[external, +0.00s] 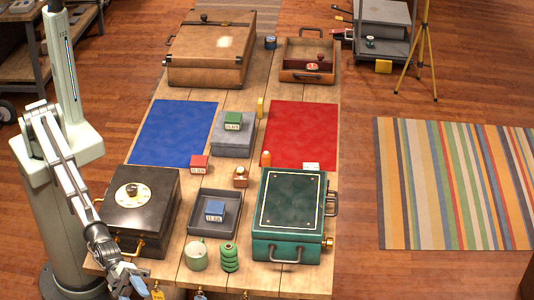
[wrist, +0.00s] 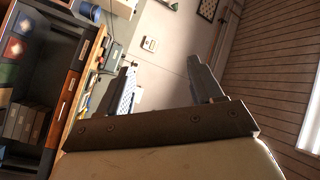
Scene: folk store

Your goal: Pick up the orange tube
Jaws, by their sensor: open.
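The orange tube (external: 265,158) is a small upright cylinder at the lower left corner of the red mat (external: 300,125), in the external view. My gripper (external: 128,280) is low at the left front, beside the near edge of the table, far from the tube. In the wrist view my gripper (wrist: 165,80) has its two dark fingers wide apart with nothing between them. The wrist camera faces a wall and shelves, and the orange tube does not show there.
The wooden table (external: 190,255) holds a black box (external: 140,205) and a green case (external: 290,210) in front. The blue mat (external: 175,130) is clear.

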